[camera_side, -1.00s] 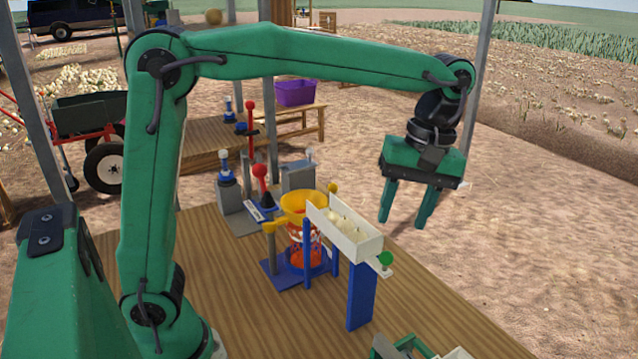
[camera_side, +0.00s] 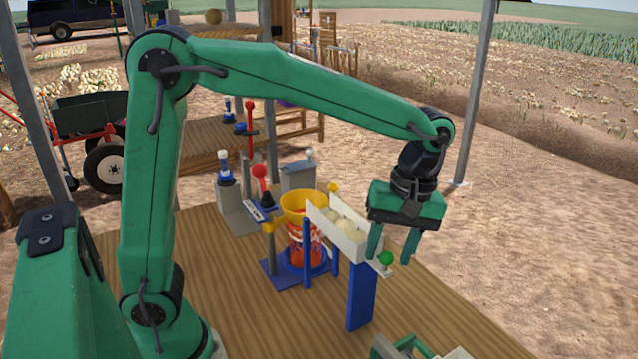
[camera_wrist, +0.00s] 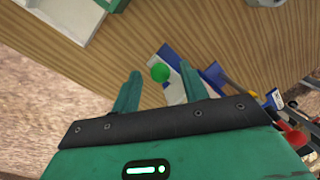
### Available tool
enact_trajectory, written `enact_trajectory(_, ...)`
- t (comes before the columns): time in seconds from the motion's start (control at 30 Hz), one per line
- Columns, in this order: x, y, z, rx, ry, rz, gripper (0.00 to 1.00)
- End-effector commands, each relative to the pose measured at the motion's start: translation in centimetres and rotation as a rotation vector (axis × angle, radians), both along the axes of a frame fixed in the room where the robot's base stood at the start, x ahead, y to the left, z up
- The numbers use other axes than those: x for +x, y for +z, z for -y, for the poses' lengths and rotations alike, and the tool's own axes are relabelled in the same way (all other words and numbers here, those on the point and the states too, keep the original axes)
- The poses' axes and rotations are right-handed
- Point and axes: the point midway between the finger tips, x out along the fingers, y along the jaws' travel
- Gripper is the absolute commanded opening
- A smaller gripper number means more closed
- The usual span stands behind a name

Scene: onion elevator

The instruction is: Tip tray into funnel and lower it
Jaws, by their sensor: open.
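The white tray (camera_side: 340,242) holds several pale onions (camera_side: 350,229) and rests on a blue stand (camera_side: 361,296). A green knob (camera_side: 386,258) sits at its near right end. The yellow funnel (camera_side: 300,205) stands at the tray's far left end, above an orange-red mesh bag (camera_side: 304,246). My gripper (camera_side: 390,256) is open and empty, pointing down around the knob's height at the tray's right end. In the wrist view the green knob (camera_wrist: 160,72) shows between my open fingers (camera_wrist: 161,87), nearer the right finger. Whether a finger touches it I cannot tell.
A red-handled lever (camera_side: 262,178) and a blue-topped lever (camera_side: 226,170) stand behind the funnel. A grey box (camera_side: 298,177) is beside them. A green and white fixture (camera_side: 405,347) lies at the table's front edge.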

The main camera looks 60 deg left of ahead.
Motion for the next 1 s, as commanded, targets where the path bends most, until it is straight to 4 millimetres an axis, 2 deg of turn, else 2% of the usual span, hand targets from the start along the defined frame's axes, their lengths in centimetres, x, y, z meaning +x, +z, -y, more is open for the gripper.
enact_trajectory(0.33, 0.0, -0.3, 0.0, 0.000, 0.000, 0.000, 0.44)
enact_trajectory(0.57, 0.0, -0.3, 0.0, 0.000, 0.000, 0.000, 0.00)
enact_trajectory(0.77, 0.0, -0.1, -0.1, -0.002, -0.001, 0.004, 0.00)
enact_trajectory(1.0, 0.0, 2.2, -0.9, -0.019, -0.015, 0.036, 0.00)
